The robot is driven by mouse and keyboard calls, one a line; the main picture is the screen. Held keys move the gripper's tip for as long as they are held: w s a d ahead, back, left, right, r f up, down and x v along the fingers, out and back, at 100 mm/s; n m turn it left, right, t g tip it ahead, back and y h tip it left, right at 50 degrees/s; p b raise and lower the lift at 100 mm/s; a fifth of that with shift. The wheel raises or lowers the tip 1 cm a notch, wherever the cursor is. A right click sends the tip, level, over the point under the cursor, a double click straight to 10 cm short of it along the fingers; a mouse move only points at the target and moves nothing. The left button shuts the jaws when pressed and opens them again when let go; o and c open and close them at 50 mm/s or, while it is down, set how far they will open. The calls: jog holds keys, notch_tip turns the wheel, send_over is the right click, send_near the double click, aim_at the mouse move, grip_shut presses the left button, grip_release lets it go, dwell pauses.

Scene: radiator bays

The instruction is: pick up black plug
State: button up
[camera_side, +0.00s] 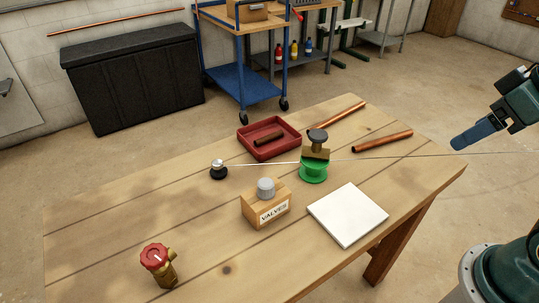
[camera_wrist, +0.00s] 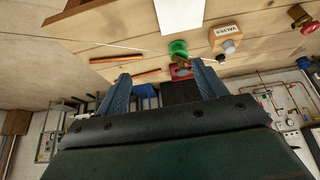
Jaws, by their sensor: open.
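The black plug (camera_side: 218,173) is small and dark with a silvery top. It stands on the wooden table left of the green spool, apart from its neighbours. In the wrist view a small dark thing (camera_wrist: 220,59) near the valve box looks like it, but it is too small to be sure. My gripper (camera_side: 458,143) is at the right in the side view, off the table's right edge and well away from the plug. Its blue fingers stand wide apart in the wrist view (camera_wrist: 163,76), with nothing held between them.
A green spool (camera_side: 313,172) carries a brass, dark-topped fitting (camera_side: 316,152). A red tray (camera_side: 247,146) holds a pipe piece. A VALVES box (camera_side: 265,208), white tile (camera_side: 348,215), red-handled valve (camera_side: 158,265) and copper pipes (camera_side: 382,142) surround it. A thin pale line crosses the table. The left tabletop is clear.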

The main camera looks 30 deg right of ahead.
jog(key=w+a+r+n+y, duration=0.1)
jog(key=w+a+r+n, duration=0.1)
jog(key=w, duration=0.4)
jog(key=w+a+r+n, duration=0.1)
jog(key=w+a+r, duration=0.1)
jog(key=w, duration=0.4)
jog(key=n+g+y, duration=0.3)
jog(key=n, duration=0.6)
send_over(221, 163)
jog(key=s+d, duration=0.2)
jog(key=d, duration=0.2)
notch_tip(221, 163, down, 19)
jog(key=shift+f, duration=0.2)
jog(key=shift+s+d, duration=0.1)
jog(key=shift+x, duration=4.25)
jog(key=shift+s+f, duration=0.15)
